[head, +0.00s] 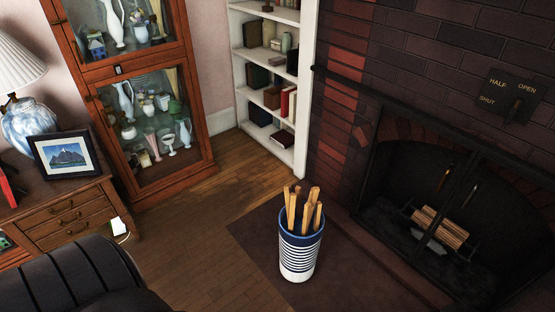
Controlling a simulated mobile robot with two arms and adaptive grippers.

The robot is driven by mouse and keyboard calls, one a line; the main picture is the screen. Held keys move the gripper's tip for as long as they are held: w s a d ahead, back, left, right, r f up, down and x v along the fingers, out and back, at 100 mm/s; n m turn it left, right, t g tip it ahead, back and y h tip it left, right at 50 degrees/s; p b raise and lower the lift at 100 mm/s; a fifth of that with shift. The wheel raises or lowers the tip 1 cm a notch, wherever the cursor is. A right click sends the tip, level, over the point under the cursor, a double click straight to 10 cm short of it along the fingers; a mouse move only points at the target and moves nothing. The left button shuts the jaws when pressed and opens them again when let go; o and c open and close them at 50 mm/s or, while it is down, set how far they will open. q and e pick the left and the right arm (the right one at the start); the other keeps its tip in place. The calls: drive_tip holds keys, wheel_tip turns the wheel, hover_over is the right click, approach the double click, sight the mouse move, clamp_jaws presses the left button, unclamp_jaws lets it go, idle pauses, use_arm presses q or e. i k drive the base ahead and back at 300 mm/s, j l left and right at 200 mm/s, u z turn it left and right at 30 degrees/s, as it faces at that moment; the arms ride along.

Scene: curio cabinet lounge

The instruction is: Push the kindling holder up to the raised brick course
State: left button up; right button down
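The kindling holder (299,258) is a round white container with a blue rim and dark blue bands. It stands upright on a dark brown floor patch (345,280) in front of the fireplace. Several sticks of kindling (304,207) poke out of its top. A low reddish brick strip (393,257) along the foot of the fireplace looks like the raised brick course. The holder stands to its left, with dark floor showing between them. Neither of my grippers is in view.
The fireplace (428,218) holds logs behind a dark metal frame. A white bookcase (304,110), a wooden curio cabinet (205,165) and a drawer table (70,218) with a lamp and framed picture stand behind and left. A dark ribbed object (75,278) fills the lower left. Wood floor left of the holder is clear.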

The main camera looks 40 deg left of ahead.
sight(301, 224)
drive_tip(key=u, duration=1)
drive_tip(key=i+l+u, duration=0.55)
drive_tip(key=l, duration=0.4)
drive_tip(key=i+j, duration=0.05)
drive_tip(key=i, duration=0.05)
